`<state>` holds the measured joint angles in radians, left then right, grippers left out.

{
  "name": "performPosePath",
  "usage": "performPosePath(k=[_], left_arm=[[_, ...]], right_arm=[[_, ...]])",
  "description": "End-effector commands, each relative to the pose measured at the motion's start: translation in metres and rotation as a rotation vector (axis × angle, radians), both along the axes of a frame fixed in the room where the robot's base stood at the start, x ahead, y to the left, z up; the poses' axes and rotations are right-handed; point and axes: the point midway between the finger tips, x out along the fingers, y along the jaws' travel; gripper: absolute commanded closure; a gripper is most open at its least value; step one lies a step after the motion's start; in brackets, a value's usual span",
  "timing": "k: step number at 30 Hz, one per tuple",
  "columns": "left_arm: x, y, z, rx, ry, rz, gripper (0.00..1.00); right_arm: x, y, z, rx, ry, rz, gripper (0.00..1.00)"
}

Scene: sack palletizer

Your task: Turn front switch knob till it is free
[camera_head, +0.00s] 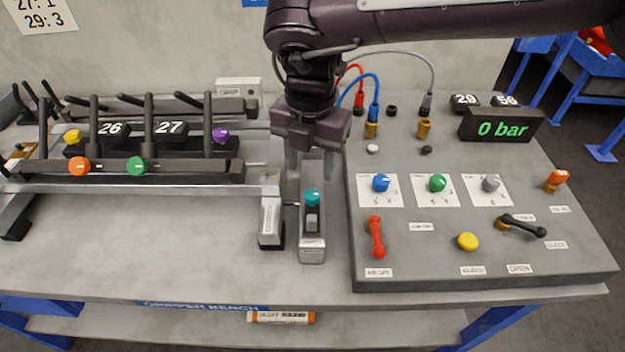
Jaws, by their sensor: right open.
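My right gripper (304,165) comes in from the right at the top and points down just behind the teal knob. Its jaws are open, and its fingers look pale and are hard to make out against the box. I cannot tell whether they touch anything. My left gripper is not in view. No label in view clearly reads "front switch".
A grey panel (420,265) to the right carries blue, green and grey knobs, red and black levers, a yellow button (468,241) and a "0 bar" display (502,127). A rail rack with coloured knobs stands left. The bench front left (130,240) is clear.

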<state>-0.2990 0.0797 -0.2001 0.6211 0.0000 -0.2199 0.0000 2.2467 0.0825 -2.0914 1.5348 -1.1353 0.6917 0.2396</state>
Motion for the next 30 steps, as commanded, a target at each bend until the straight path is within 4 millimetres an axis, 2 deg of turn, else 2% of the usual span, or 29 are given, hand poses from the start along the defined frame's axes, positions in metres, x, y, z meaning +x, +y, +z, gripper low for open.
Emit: performPosePath(k=[4,12,18,28,30], left_arm=[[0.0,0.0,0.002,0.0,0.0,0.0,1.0],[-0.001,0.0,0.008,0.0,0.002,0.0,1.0],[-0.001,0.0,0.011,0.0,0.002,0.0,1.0],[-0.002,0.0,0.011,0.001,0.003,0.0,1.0],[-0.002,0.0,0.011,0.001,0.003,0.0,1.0]], right_arm=[[0.002,-0.005,-0.005,-0.011,0.0,-0.014,0.51],[0.001,-0.004,-0.048,-0.009,0.002,-0.011,0.51],[0.001,-0.004,-0.069,-0.008,-0.001,-0.01,0.51],[0.001,-0.003,-0.074,-0.007,-0.002,-0.01,0.51],[0.001,-0.003,-0.074,-0.007,-0.002,-0.01,0.61]])
